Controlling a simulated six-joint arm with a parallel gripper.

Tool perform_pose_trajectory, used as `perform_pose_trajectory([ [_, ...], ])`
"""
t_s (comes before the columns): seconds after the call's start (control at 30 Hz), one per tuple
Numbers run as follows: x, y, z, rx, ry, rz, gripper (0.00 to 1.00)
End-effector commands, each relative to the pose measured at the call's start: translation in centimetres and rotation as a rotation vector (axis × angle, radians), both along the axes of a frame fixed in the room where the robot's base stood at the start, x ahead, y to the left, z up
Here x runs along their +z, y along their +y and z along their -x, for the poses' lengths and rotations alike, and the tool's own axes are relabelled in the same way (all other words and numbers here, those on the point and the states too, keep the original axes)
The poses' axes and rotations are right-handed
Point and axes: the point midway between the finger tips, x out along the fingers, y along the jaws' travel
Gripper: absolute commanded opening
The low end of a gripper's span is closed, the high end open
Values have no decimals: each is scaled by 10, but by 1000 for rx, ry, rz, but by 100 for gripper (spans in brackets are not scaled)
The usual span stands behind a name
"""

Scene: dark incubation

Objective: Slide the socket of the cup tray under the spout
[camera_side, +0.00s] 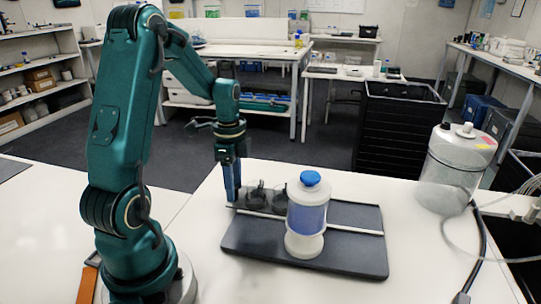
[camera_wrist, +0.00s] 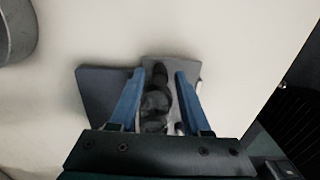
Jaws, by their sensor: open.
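The cup tray (camera_wrist: 172,66) shows in the wrist view as a grey plate bearing dark rounded cups, between my gripper's (camera_wrist: 160,73) two blue fingers. The gripper is open, with a finger on either side of the tray; I cannot tell whether they touch it. In the side view my gripper (camera_side: 233,200) points straight down at the left end of a dark board (camera_side: 345,258). Dark cups (camera_side: 257,197) stand just right of the fingers, behind a pale rail (camera_side: 350,228). A blue-capped dispenser (camera_side: 308,215) stands upright right of the cups. I cannot make out its spout or the tray's socket.
A clear lidded vessel (camera_side: 450,170) stands at the right of the white table (camera_side: 410,275), with a dark cable and clear tubing near it. An orange item (camera_side: 88,283) lies by my base. The table in front of the board is clear.

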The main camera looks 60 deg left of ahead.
Motion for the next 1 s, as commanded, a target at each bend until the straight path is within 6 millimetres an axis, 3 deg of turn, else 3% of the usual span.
perform_pose_trajectory([
  [0.6,0,-38,-40,-4,0,0,48],
  [1.0,0,-41,-43,0,0,0,48],
])
